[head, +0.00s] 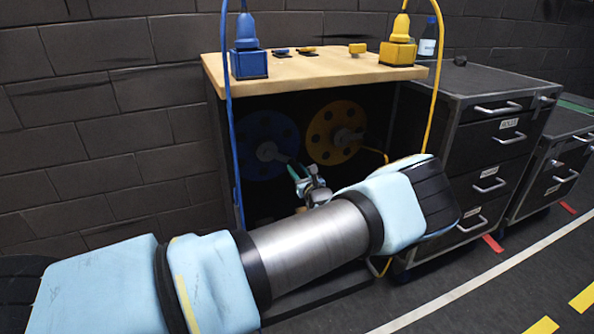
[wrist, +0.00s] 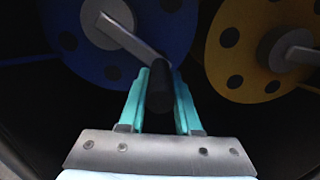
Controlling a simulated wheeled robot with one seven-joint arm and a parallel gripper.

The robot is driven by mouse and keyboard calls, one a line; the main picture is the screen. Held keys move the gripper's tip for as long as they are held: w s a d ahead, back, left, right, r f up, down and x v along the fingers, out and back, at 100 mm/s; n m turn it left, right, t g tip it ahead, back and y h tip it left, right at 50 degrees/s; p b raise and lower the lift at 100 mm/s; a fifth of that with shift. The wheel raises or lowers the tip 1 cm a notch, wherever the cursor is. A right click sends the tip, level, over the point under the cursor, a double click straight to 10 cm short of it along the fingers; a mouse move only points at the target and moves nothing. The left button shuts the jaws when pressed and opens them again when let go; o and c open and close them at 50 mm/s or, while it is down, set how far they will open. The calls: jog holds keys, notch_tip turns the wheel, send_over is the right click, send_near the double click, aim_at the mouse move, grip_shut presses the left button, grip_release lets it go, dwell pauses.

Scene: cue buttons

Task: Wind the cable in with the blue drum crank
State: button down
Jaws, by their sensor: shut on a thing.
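The blue drum (head: 266,140) stands inside the dark cabinet under the wooden top; it also shows at the upper left of the wrist view (wrist: 60,38). Its grey crank arm (wrist: 128,38) slants down to the right from the hub and ends at a dark handle (wrist: 160,88). My gripper (wrist: 160,82) has its two teal fingers on either side of that handle, shut on it. In the head view my gripper (head: 297,172) is small, low in front of the blue drum. A blue cable (head: 230,120) hangs from the blue plug (head: 248,55) down the cabinet's left side.
The yellow drum (head: 335,132), with its own crank (wrist: 300,52), sits close on the right. A yellow cable (head: 434,95) hangs from a yellow plug (head: 398,48). A dark drawer cabinet (head: 490,140) stands to the right. The wooden top (head: 310,68) overhangs the drums.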

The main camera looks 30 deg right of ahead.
jog(key=a+f+m+p, duration=0.1)
jog(key=a+m+p, duration=0.2)
jog(key=a+m, duration=0.3)
jog(key=w+a+f+m+p, duration=0.1)
jog(key=a+m+p, duration=0.3)
jog(key=m, duration=0.6)
jog(key=shift+w+a+f+m, duration=0.2)
jog(key=shift+a+f+m, duration=0.2)
jog(key=shift+a+f, duration=0.5)
jog(key=shift+a+r, duration=0.1)
jog(key=shift+r, duration=0.05)
jog(key=c, duration=0.6)
grip_release()
jog(key=shift+r, duration=0.1)
jog(key=s+a+b, duration=0.1)
jog(key=s, duration=0.9)
jog(key=shift+s, duration=0.4)
